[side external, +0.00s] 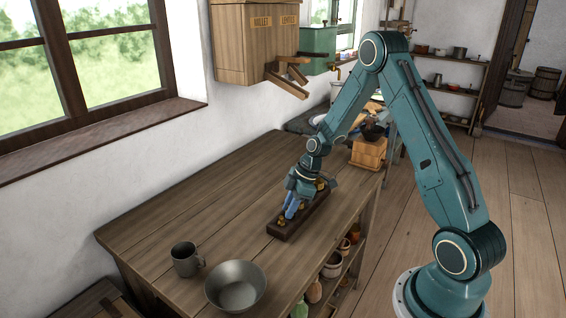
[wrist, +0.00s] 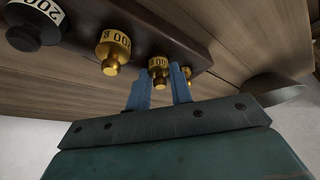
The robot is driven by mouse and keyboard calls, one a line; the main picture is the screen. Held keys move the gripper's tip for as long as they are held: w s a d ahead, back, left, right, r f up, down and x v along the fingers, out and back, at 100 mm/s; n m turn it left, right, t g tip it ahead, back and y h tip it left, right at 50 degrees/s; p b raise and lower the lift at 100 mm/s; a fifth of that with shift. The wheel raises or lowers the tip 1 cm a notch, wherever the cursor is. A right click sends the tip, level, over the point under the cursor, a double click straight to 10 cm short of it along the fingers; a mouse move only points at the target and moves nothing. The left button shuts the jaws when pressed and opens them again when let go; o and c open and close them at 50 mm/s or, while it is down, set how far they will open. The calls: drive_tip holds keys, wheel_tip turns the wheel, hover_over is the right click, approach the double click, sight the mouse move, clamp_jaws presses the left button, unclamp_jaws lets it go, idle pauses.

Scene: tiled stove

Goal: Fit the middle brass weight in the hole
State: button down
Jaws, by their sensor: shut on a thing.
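The middle brass weight (wrist: 158,66) has a white number band and a small knob. It sits between the two blue fingers of my gripper (wrist: 160,88), which are shut on it. The dark wooden block (side external: 290,229) lies on the bench, and my gripper (side external: 291,207) is low over it. In the wrist view, another brass weight (wrist: 112,47) stands left of the held one, and a smaller brass one (wrist: 187,72) shows partly behind the right finger. The hole is hidden, and I cannot tell whether the held weight is fully seated.
A dark weight (wrist: 35,25) is at the upper left of the wrist view. On the bench (side external: 190,222), a grey mug (side external: 186,260) and a metal bowl (side external: 235,287) stand at the near end. A wooden box (side external: 368,153) stands farther back.

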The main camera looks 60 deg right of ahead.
drive_tip(key=shift+f, duration=0.15)
drive_tip(key=c, duration=1.2)
unclamp_jaws()
drive_tip(key=shift+o, duration=0.2)
drive_tip(key=v, duration=1.4)
drive_tip(key=shift+w, duration=0.15)
drive_tip(key=shift+a, duration=0.1)
